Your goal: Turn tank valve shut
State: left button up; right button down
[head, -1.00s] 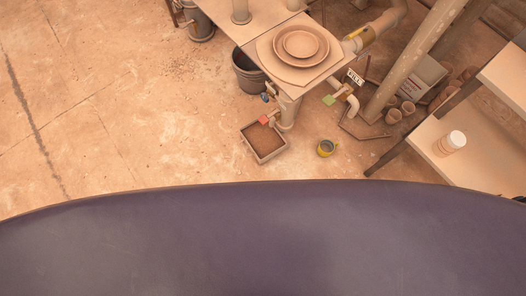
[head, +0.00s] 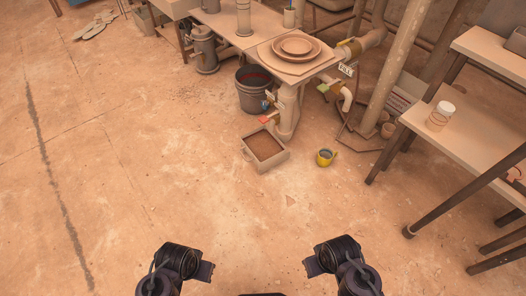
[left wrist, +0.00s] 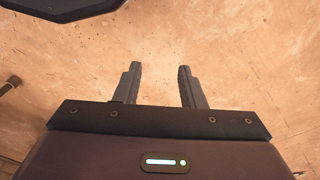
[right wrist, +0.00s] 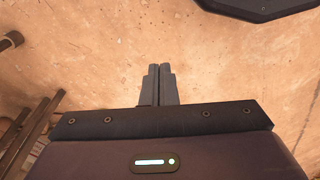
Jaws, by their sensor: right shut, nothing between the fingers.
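Several small valves with coloured handles sit on the pipes at the table's near corner: a red handle (head: 265,119), a blue handle (head: 266,105) and a green handle (head: 323,88). The green one is near a "FILL" tag (head: 346,69). I cannot tell which is the tank valve. My left gripper (head: 206,271) is well short of the valves, near the bottom of the head view; its fingers stand apart and empty in the left wrist view (left wrist: 160,85). My right gripper (head: 309,267) is also far from them; its fingers are together and empty in the right wrist view (right wrist: 158,82).
A tray of brown material (head: 264,147) stands on the floor below the red handle. Shelves (head: 470,140) stand at the right. The floor before me is clear.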

aim_at(346, 41)
jog(key=i+l+z, duration=0.1)
jog(key=i+l, duration=0.4)
jog(key=i+l+z, duration=0.1)
jog(key=i+l, duration=0.35)
jog(key=i, duration=0.15)
jog(key=i+l+z, duration=0.1)
jog(key=i+l, duration=0.35)
jog(key=i, duration=0.15)
